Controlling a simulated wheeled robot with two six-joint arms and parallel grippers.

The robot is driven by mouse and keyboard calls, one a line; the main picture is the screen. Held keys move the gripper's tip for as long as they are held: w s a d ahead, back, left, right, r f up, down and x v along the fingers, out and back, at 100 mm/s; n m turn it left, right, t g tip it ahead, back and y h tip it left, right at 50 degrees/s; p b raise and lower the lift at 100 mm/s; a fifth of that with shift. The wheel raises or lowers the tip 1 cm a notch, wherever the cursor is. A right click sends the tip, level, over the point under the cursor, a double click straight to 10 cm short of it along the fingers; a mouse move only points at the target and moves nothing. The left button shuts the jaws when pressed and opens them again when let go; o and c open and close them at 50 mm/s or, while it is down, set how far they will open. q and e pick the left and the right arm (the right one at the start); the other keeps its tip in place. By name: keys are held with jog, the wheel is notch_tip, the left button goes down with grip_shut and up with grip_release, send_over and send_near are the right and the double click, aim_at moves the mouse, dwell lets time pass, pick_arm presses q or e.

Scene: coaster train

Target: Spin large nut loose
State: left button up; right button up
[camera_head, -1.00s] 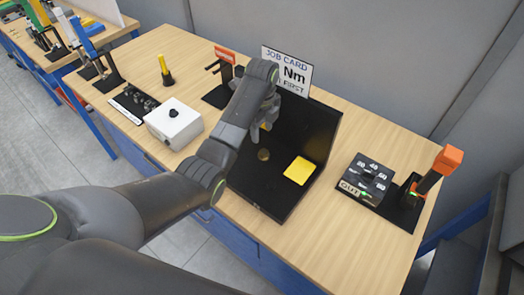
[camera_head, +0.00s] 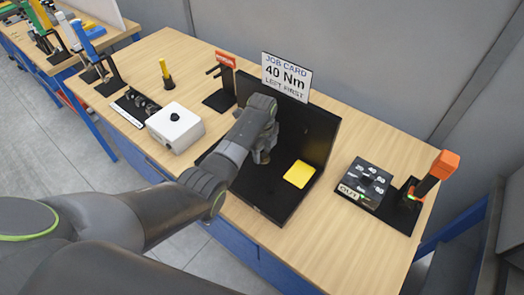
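My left gripper (camera_head: 262,154) points down over the black L-shaped fixture (camera_head: 266,203), low above its base and left of the yellow square pad (camera_head: 299,174). The arm's wrist covers most of the gripper, so its opening is unclear. I cannot make out the large nut; the spot where a small round brassy piece showed before is now behind the gripper. My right gripper is out of view.
A job card (camera_head: 287,77) reading "40 Nm LEFT FIRST" stands behind the fixture. A white box with a black knob (camera_head: 175,127) is to the left. A dial panel (camera_head: 365,183) and orange-topped tool (camera_head: 436,172) stand right. The front right tabletop is clear.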

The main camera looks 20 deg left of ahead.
pick_arm(q)
jog(key=c, duration=0.7)
jog(key=shift+c, duration=0.2)
